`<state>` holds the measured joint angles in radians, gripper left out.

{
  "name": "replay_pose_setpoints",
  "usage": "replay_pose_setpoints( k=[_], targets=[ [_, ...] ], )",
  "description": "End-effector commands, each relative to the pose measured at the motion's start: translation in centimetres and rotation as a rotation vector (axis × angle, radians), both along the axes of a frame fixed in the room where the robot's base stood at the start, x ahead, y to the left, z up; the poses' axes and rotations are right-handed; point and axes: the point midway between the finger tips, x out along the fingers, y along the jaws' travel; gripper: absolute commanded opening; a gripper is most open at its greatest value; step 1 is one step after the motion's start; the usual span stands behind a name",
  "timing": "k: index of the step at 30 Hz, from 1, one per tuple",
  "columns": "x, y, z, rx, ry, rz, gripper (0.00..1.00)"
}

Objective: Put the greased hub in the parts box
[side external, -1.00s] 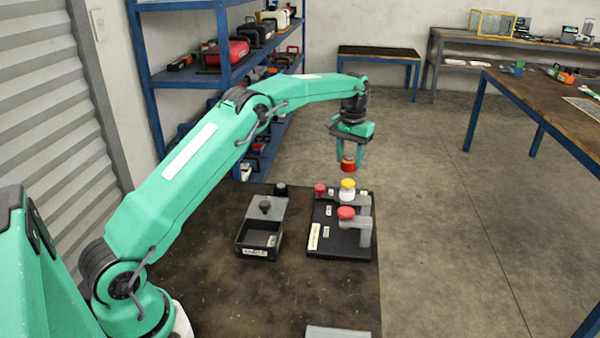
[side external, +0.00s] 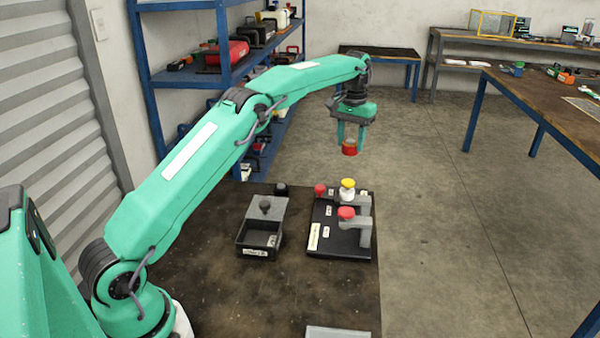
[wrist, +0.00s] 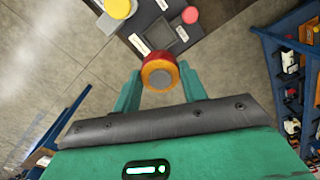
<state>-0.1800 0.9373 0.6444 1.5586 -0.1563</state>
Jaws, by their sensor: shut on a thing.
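My gripper (side external: 350,147) is shut on a red hub (side external: 349,150), held in the air above and beyond the black board. In the wrist view the hub (wrist: 159,73) shows an amber-orange ring around a grey centre, between the fingertips (wrist: 160,88). A small dark open-topped box (side external: 257,252) with a pale label stands on the bench, left of the board; I take it as the parts box, but the label is too small to read. A grey panel with a dark knob (side external: 265,206) adjoins its far side. The box's visible interior looks empty.
The black board (side external: 325,245) carries grey brackets, two red-topped pieces (side external: 346,213) (side external: 319,189) and a yellow-topped white piece (side external: 347,188). A dark round piece (side external: 281,189) sits at the bench's far edge. The bench front (side external: 250,300) is mostly clear.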

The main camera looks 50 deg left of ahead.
Motion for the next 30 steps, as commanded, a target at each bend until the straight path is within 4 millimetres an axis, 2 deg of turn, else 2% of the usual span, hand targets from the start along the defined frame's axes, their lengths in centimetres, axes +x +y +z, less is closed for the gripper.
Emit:
replay_pose_setpoints(
  k=[17,30],
  targets=[
    [-2.6,-2.2,1.8,0.0,-0.001,-0.002,0.16],
    [-8.2,-5.2,3.5,0.0,0.0,-0.002,0.16]
  ],
)
